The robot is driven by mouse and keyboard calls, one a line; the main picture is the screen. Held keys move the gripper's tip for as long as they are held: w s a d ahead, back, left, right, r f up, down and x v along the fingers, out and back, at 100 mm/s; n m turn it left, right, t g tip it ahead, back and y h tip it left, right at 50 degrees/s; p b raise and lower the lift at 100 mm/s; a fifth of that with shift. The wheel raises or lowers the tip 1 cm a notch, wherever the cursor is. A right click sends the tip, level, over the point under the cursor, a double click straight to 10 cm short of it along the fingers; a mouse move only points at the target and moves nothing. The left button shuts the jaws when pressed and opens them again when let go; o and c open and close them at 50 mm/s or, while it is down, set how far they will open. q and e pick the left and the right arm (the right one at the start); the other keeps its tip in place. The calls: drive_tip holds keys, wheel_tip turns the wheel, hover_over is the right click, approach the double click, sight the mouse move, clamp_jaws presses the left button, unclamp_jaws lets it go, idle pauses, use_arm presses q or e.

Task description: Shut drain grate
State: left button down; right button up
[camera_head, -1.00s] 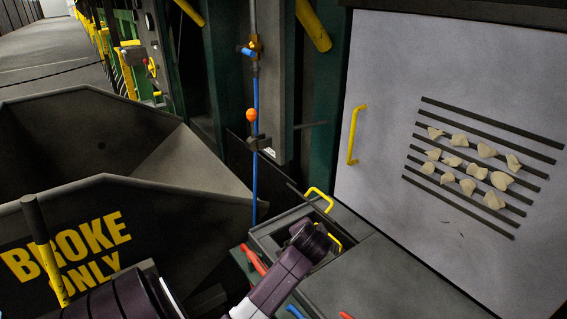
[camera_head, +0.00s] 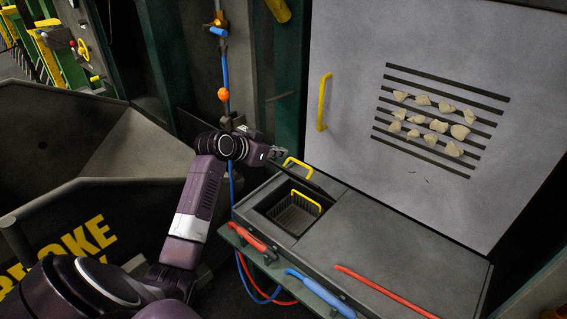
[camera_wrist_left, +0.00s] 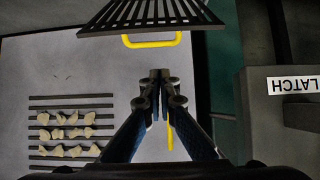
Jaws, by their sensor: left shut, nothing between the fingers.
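The drain grate is a dark slatted panel with a yellow handle. In the head view it stands raised, nearly edge-on, at the back of the drain opening (camera_head: 268,208), with its handle (camera_head: 297,163) sticking up behind. The grate (camera_wrist_left: 150,14) shows at the top of the wrist view. A basket (camera_head: 293,216) with another yellow handle sits in the opening. My left gripper (camera_head: 280,153) is beside the raised grate's left end, apart from its handle. Its fingers (camera_wrist_left: 160,76) are shut and empty. My right gripper is not in view.
A large pale panel (camera_head: 350,40) with slots and several pale scraps stands behind the counter (camera_head: 400,245). Red and blue tools (camera_head: 320,292) lie along the front. A broke bin (camera_head: 100,195) stands left.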

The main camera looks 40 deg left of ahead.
sight(284, 165)
use_arm(q)
drive_tip(key=p+x, duration=0.1)
drive_tip(key=x, duration=0.5)
drive_tip(key=shift+w+f, duration=0.1)
drive_tip(key=shift+w, duration=0.1)
drive_tip(key=shift+f, duration=0.4)
drive_tip(key=s+f, duration=0.1)
drive_tip(key=s+f+p, duration=0.1)
drive_tip(key=s, duration=0.1)
drive_tip(key=shift+a+p, duration=0.2)
drive_tip(key=shift+p, duration=0.1)
drive_tip(key=shift+w, duration=0.1)
drive_tip(key=shift+f, duration=0.15)
